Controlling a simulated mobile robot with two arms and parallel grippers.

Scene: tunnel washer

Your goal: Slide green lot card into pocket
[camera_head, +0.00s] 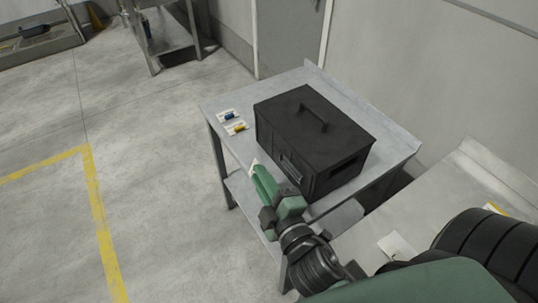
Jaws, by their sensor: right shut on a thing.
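My right gripper (259,176) reaches in from the lower right, beside the near face of a black box. It is shut on a small card, the green lot card (253,165), of which only a pale edge shows at the fingertips. Its green mark cannot be told from the green fingers. The pocket (291,170) is a small metal-framed holder on the box's near face, to the right of the fingertips. The card appears apart from it. My left gripper is not in view.
The black box (342,137) with a top handle stands on a grey metal table (214,103). Two white cards, one with a blue mark (229,116) and one with yellow (236,129), lie left of it. A metal surface (485,165) is at the right.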

